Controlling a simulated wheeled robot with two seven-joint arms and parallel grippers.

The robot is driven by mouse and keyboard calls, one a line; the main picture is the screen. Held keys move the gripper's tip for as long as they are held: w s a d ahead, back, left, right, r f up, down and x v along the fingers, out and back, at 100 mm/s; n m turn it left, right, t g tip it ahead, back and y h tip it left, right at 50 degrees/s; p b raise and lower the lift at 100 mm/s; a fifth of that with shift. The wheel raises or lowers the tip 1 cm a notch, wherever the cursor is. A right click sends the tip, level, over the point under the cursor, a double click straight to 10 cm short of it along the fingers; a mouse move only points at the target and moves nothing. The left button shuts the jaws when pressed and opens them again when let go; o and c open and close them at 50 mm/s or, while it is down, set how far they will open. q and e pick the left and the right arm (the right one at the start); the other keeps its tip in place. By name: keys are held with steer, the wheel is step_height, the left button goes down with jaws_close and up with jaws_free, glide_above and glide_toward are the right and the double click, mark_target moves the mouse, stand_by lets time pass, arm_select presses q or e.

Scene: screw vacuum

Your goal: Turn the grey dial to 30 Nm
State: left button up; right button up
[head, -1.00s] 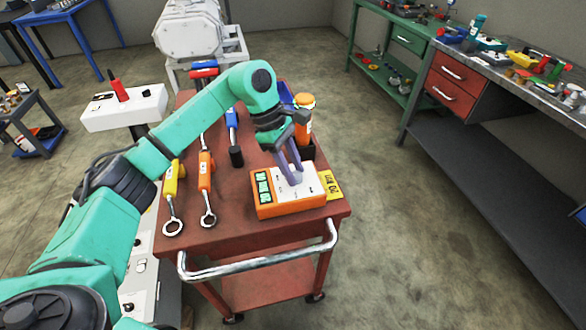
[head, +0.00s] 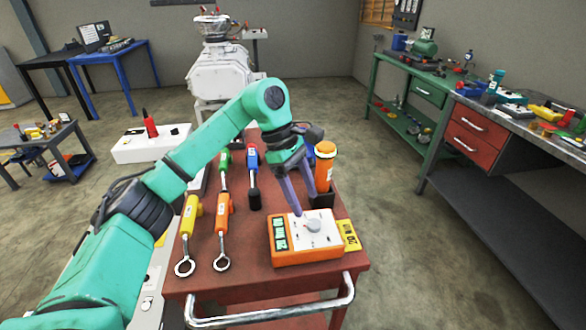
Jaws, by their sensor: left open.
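The grey dial (head: 313,226) sits on the white top face of an orange box (head: 305,256) near the trolley's front right corner. Green label panels show on the box's left side; the scale is too small to read. My left gripper (head: 304,210) is open and points down just behind and above the dial. Its purple fingers hold nothing. I cannot tell whether a fingertip touches the dial. My right gripper is not in view.
The red trolley (head: 246,270) carries a yellow wrench (head: 190,222), an orange wrench (head: 222,222), a blue-handled tool (head: 252,165) and an orange bottle (head: 325,165) close behind the box. A yellow tag (head: 349,236) lies at the box's right.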

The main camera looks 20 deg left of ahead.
arm_select(q)
steer(key=v, duration=0.8)
steer(key=shift+r, duration=0.35)
steer(key=shift+a, duration=0.1)
